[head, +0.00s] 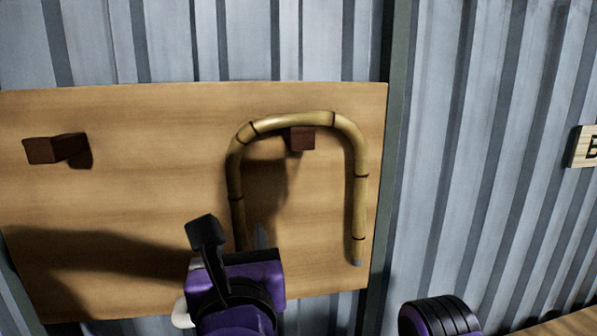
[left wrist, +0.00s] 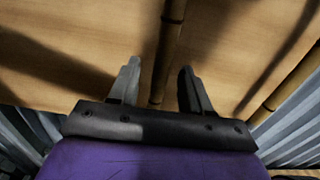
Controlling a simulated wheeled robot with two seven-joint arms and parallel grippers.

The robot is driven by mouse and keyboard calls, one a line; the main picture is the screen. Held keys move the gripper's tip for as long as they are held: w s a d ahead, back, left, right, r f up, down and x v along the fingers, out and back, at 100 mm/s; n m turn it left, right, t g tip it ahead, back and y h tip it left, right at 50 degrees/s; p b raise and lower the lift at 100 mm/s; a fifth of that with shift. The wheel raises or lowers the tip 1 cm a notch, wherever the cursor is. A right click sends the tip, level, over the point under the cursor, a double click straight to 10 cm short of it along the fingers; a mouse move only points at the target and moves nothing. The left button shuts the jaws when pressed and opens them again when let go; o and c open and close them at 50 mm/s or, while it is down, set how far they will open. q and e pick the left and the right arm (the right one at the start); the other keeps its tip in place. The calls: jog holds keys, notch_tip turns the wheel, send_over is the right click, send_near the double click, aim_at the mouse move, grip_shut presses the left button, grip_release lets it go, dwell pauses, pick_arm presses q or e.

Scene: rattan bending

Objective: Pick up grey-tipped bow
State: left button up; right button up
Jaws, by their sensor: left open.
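The grey-tipped bow (head: 361,190) is a bent bamboo-coloured rattan arch with dark bands. It hangs over a dark red-brown peg (head: 301,139), its legs pointing down; the right leg ends in a grey tip (head: 356,262). My left gripper (head: 240,240) is at the lower end of the bow's left leg and hides that end in the head view. In the left wrist view the gripper (left wrist: 160,68) is open, and the left leg (left wrist: 168,45) shows between its two fingers, without visible contact. How deep the leg sits between them is unclear. My right gripper is out of view.
The pegs are on a wooden board (head: 150,190) against a corrugated metal wall (head: 480,140). Another peg (head: 55,149) at the left is empty. A light wooden sign (head: 583,147) and a wooden surface (head: 565,325) show at the right edge.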

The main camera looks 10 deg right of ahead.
pick_arm(q)
jog(key=w, duration=0.2)
jog(key=shift+w+d+r+p, duration=0.2)
jog(key=shift+w+p, duration=0.1)
jog(key=shift+p, duration=0.1)
jog(key=shift+w+f, duration=0.15)
jog(key=shift+f, duration=0.05)
grip_shut()
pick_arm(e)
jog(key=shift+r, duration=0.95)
pick_arm(q)
jog(key=shift+r, duration=0.1)
